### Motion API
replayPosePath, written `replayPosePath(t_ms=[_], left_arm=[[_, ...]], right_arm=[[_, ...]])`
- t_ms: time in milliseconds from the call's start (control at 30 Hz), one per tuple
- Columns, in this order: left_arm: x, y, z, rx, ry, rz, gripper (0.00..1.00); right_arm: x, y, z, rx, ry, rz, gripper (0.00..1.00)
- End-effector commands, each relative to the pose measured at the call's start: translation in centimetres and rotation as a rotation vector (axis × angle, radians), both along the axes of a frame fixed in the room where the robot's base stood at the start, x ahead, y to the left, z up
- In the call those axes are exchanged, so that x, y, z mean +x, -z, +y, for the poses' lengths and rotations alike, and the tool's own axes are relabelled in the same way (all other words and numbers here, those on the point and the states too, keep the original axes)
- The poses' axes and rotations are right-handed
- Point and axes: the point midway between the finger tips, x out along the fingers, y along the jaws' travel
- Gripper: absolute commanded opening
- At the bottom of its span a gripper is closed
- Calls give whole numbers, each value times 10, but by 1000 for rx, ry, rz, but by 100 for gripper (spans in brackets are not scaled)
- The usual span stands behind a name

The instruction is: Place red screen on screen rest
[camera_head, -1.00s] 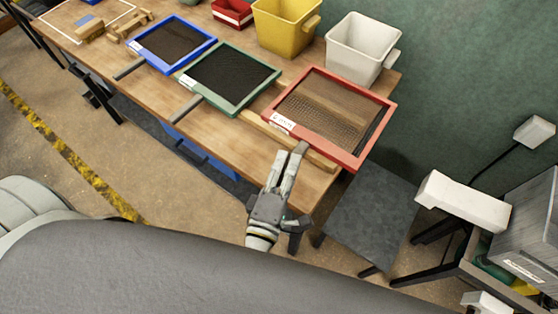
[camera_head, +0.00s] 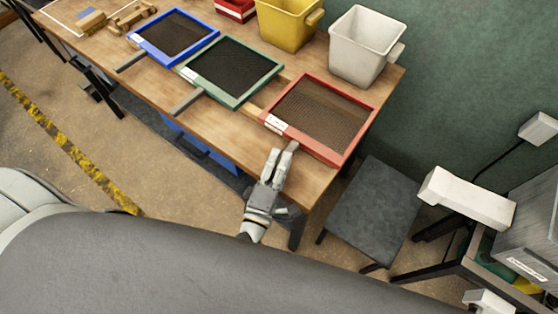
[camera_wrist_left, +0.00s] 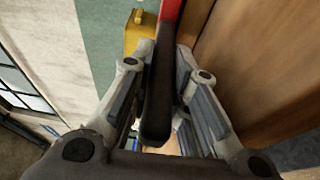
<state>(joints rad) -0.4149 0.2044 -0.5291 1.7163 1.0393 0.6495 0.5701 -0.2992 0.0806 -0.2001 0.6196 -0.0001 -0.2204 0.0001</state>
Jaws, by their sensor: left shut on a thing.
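The red screen (camera_head: 322,115), a red frame with dark mesh and a white label, is over the right end of the wooden table. My left gripper (camera_head: 281,160) is at its near side, shut on its handle. In the left wrist view the dark handle (camera_wrist_left: 157,100) lies between the fingers of my left gripper (camera_wrist_left: 160,62), and a bit of red frame (camera_wrist_left: 170,10) shows beyond. A short piece of light wooden rail (camera_head: 251,111), likely the screen rest, shows left of the red screen. The rest is otherwise hidden, so I cannot tell whether the screen touches it. My right gripper is out of view.
A green screen (camera_head: 272,72) and a blue screen (camera_head: 209,38) lie to the left on the table (camera_head: 225,140). A yellow bin (camera_head: 285,25) and a white bin (camera_head: 358,50) stand behind. A dark stool (camera_head: 372,210) stands off the table's right end.

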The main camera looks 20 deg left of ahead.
Motion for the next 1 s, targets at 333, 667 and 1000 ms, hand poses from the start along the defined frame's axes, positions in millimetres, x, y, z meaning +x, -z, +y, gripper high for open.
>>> replayPosePath(t_ms=[333, 667, 1000], left_arm=[[0, 3, 0, 0, 0, 1, 38], [0, 0, 0, 0, 0, 1, 38], [-56, 5, 0, 0, 1, 6, 38]], right_arm=[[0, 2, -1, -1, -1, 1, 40], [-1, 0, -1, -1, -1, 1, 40], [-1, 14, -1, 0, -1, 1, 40]])
